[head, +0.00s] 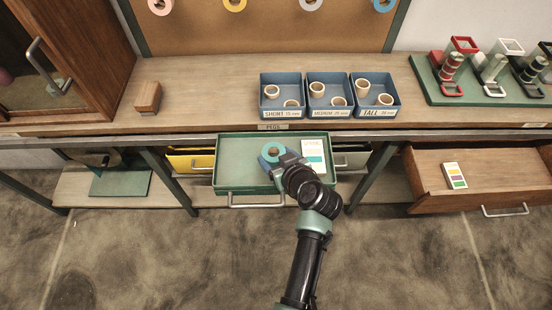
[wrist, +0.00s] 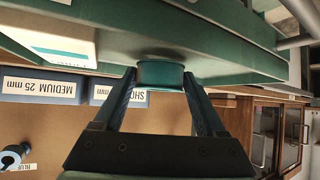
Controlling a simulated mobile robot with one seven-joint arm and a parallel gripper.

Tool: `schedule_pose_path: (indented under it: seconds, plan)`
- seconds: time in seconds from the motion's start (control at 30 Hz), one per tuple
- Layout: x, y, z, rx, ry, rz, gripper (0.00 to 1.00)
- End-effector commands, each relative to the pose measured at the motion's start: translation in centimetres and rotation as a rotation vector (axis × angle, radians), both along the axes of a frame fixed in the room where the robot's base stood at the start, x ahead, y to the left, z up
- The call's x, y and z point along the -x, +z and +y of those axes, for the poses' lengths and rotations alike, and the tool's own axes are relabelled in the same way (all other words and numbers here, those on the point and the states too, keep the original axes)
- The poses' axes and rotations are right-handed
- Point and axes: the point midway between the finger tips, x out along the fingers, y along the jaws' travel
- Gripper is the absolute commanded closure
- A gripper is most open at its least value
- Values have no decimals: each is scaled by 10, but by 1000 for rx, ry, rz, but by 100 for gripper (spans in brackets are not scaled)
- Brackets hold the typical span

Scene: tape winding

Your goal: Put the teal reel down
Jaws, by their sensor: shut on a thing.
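In the wrist view, which is upside down, my gripper (wrist: 162,88) is shut on the sides of the reel (wrist: 160,75). The reel is very close to the green drawer floor, with a dark shadow beside it; I cannot tell whether it touches. A white card with a teal band (head: 313,155) lies in the drawer, right of the reel.
Blue trays of rings (head: 282,113) stand on the bench (head: 205,93) above the drawer. A yellow drawer (head: 187,160) is at left. An open wooden drawer (head: 423,180) with a colour card (head: 455,175) is at right. Free drawer floor lies left of the reel.

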Motion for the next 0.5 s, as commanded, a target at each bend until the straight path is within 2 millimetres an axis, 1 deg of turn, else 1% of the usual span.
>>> schedule_pose_path:
  seconds: [0.03, 0.1, 0.33, 0.47, 0.5]
  plan:
    - [0, -7, 1, -1, 0, 1, 80]
    - [0, -10, 1, -1, 1, -1, 80]
    - [0, -11, 0, 0, 0, -1, 80]
    - [0, -15, 0, 0, 0, -1, 80]
    - [0, -14, 0, 0, 0, -1, 23]
